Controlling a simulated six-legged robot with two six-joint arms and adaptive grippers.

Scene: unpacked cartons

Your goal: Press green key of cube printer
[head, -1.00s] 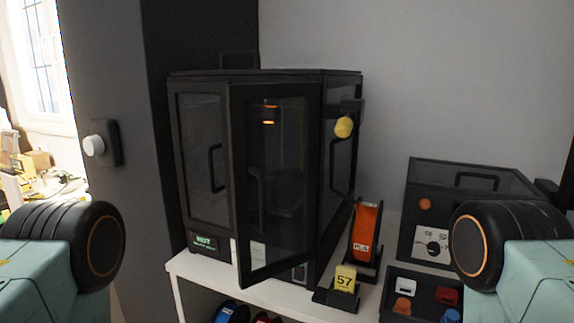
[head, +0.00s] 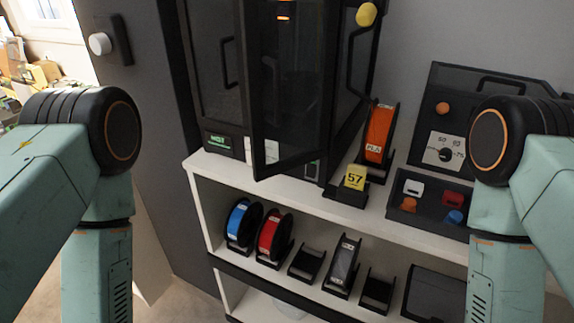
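The cube printer (head: 215,75) is a black box with dark glass, on the white shelf's top. Its front door (head: 290,90) stands ajar toward me. A small green-lit display (head: 219,142) sits on its lower front left. A pale label or panel (head: 262,150) is beside it, partly behind the door. I cannot make out a green key apart from the display. My two arms come in from the left and right, only their upper links showing; neither gripper is in view.
The white shelf (head: 405,232) also bears an orange PLA spool (head: 377,135), a yellow 57 tag (head: 355,177), a dial box (head: 445,150) and a tray of coloured parts (head: 432,188). Blue (head: 238,222) and red (head: 270,235) spools stand below.

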